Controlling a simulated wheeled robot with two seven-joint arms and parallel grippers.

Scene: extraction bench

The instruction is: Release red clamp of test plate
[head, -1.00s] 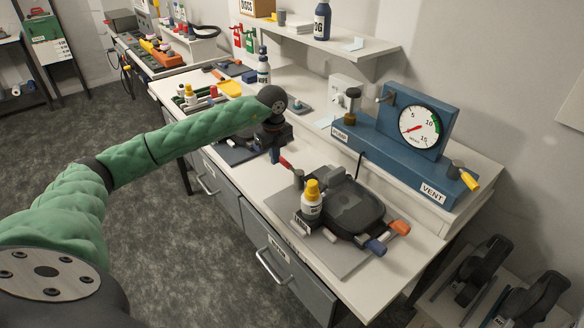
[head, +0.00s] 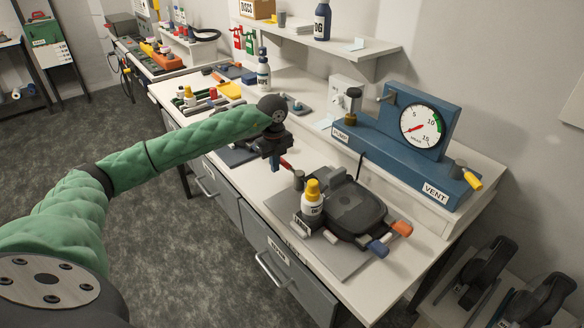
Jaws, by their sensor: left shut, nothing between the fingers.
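The test plate (head: 352,207) is a dark device on a grey base plate (head: 336,262) near the front of the bench. Its red clamp (head: 286,164) shows as a small red handle at its back left, partly hidden by my gripper. An orange handle (head: 401,228), a blue handle (head: 377,248) and a white handle (head: 330,237) show on its near side. My left gripper (head: 275,168) is shut and empty, pointing down right beside the red clamp; I cannot tell whether they touch. My right gripper is not in view.
A yellow-capped bottle (head: 312,202) stands at the plate's left side. A blue gauge unit (head: 408,150) with a yellow-handled vent valve (head: 466,176) stands behind. A shelf (head: 330,46) overhangs the back. Bottles and tools lie farther left.

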